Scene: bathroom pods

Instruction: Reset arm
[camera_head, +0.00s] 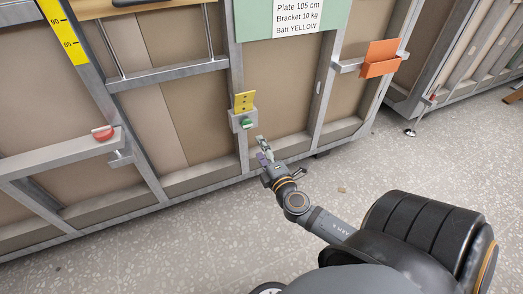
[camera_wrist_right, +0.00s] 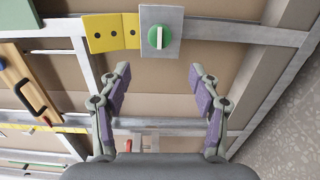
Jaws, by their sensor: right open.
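My right gripper (camera_head: 265,152) shows in the head view, at the end of my arm that comes in from the lower right. It is in front of the metal frame wall, just below a green knob (camera_head: 246,123). In the wrist view my right gripper (camera_wrist_right: 159,85) has its two purple-padded fingers wide apart with nothing between them. The green knob (camera_wrist_right: 160,37) with a white bar sits on a grey plate (camera_wrist_right: 160,13) beyond the fingertips, apart from them. My left gripper is in neither view.
A yellow plate (camera_head: 244,102) is fixed above the knob. An orange bracket (camera_head: 380,58) is at the upper right and a red knob (camera_head: 103,133) at the left. A sign (camera_head: 297,17) hangs above. The speckled floor (camera_head: 190,250) is mostly clear.

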